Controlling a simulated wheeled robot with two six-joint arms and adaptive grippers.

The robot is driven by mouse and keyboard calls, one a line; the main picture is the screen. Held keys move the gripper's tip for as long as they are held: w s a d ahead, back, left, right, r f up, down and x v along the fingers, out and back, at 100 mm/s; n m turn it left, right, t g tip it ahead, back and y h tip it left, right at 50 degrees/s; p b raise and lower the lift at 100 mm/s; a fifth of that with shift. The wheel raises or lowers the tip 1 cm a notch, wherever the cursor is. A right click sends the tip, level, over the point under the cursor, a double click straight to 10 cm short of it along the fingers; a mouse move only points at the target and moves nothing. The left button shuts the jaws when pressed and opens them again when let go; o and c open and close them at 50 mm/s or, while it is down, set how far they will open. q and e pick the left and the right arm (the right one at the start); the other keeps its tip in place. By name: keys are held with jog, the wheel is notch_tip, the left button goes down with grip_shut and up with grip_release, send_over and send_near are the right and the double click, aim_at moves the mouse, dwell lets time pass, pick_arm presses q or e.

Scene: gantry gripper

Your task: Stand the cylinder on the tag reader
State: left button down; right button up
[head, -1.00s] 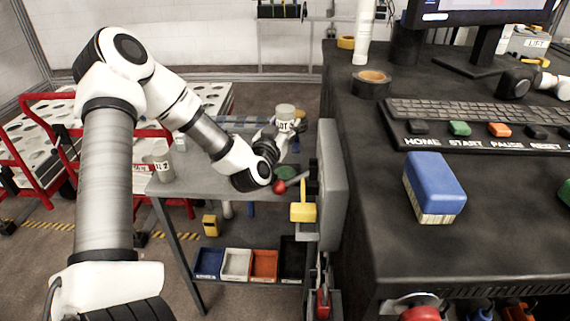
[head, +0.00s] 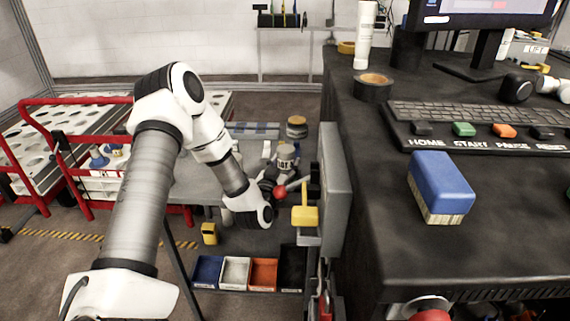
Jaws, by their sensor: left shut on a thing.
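The cylinder (head: 286,154) is a grey-white can with a printed label, held about upright above the grey side table. My left gripper (head: 280,175) is shut on it, low on its body; the fingers are small, dark and partly hidden by my wrist. I cannot tell whether the cylinder's base touches anything, as the gripper and the red-tipped lever cover it. The tag reader cannot be made out now; the table area under the cylinder is hidden. My right gripper is not in view.
A grey panel box (head: 331,185) with a red-knobbed lever (head: 281,191) and yellow block (head: 305,216) stands close right of the gripper. A banded round object (head: 297,127) sits behind the cylinder. Coloured bins (head: 236,271) are below. The black desk (head: 400,180) fills the right.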

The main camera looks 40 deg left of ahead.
pick_arm(q)
jog(key=shift+c, duration=2.4)
grip_release()
jog(key=shift+f, duration=0.1)
jog(key=shift+s+r, duration=0.1)
jog(key=shift+r, duration=0.1)
jog(key=v, duration=1.1)
jog(key=shift+s+d, duration=0.2)
jog(key=shift+s, duration=0.15)
